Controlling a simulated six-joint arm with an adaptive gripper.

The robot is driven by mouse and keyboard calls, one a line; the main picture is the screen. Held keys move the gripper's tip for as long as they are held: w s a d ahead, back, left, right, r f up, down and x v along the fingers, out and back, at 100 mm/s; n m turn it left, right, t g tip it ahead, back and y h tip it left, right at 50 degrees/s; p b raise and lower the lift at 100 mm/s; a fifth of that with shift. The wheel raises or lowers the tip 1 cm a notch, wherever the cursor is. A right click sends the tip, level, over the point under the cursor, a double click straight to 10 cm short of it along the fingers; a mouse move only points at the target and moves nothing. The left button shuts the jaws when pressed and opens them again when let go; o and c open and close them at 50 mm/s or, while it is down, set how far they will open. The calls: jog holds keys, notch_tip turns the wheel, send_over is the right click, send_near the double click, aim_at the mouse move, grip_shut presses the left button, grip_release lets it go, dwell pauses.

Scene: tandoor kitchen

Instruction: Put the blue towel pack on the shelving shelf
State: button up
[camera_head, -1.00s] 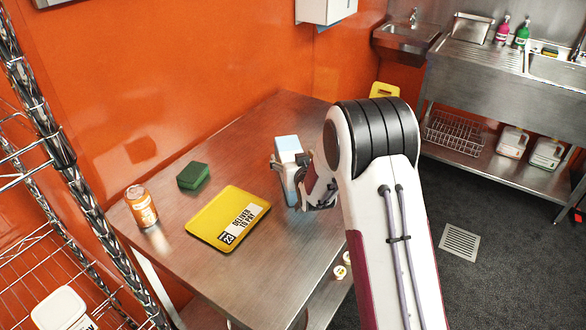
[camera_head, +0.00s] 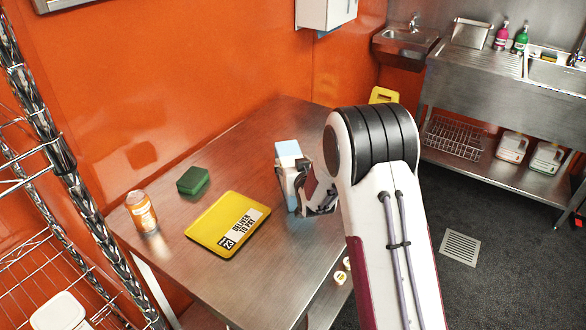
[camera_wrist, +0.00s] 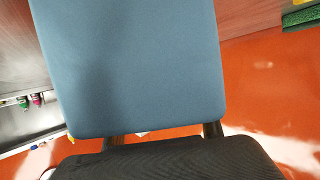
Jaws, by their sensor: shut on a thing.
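The blue towel pack (camera_head: 287,150) is a light blue block, upright in my gripper (camera_head: 294,190) over the steel table (camera_head: 180,255). My gripper is shut on it from the right side. In the wrist view the blue towel pack (camera_wrist: 135,65) fills much of the picture, and the dark gripper part (camera_wrist: 170,160) lies at its lower end. I cannot tell whether the pack touches the table. The wire shelving (camera_head: 45,170) stands at the far left, with metal posts and wire shelves.
A white-lidded container (camera_head: 60,312) is on a lower wire shelf. Sinks (camera_head: 478,60) stand at the back right.

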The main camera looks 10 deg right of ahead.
jog(key=shift+r, duration=0.15)
jog(key=shift+r, duration=4.9)
jog(key=shift+w+r, duration=0.1)
jog(key=shift+r, duration=0.05)
jog(key=s, duration=0.2)
jog(key=s+f, duration=0.2)
jog(key=s, duration=0.1)
jog(key=shift+s+f, duration=0.15)
jog(key=shift+s, duration=0.15)
jog(key=s, duration=0.9)
jog(key=shift+a, duration=0.25)
